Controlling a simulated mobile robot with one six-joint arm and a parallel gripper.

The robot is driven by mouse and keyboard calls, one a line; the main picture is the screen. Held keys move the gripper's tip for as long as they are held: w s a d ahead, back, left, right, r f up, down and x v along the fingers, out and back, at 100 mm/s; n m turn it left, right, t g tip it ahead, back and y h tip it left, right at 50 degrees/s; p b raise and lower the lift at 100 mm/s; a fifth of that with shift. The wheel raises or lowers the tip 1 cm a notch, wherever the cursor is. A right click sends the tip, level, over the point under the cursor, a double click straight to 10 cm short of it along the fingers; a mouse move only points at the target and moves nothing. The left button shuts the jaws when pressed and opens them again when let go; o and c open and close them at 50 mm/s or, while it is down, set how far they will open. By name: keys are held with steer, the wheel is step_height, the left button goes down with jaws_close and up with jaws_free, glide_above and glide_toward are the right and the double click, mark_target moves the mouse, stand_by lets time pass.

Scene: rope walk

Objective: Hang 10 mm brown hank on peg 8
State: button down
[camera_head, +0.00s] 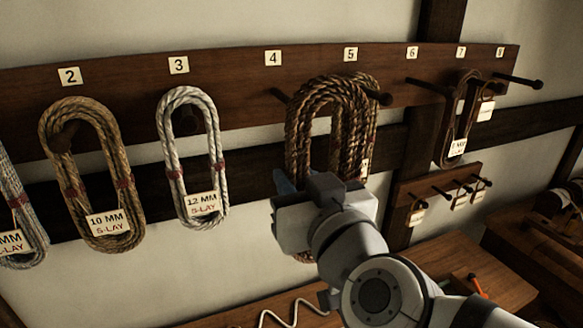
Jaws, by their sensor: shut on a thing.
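A thick brown rope hank (298,130) is in front of the board between the marks 4 and 5. My gripper (300,183) is at its lower part, shut on it; the fingertips are mostly hidden by the gripper body. The strands overlap, so I cannot tell whether a second hank hangs behind on peg 5. A label edge (365,168) shows at its right, unreadable. Peg 8 (520,80) sticks out bare at the right end of the numbered board (230,72).
A tan 10 MM hank (122,180) hangs under 2 and a white 12 MM hank (165,130) under 3. A grey-blue hank (25,215) is at the left edge. Dark thin rope (447,125) with tags hangs near 7. A small tagged rack (440,190) and a bench (440,250) are below.

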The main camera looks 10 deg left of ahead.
steer(key=shift+f+b, duration=0.4)
steer(key=shift+f, duration=0.25)
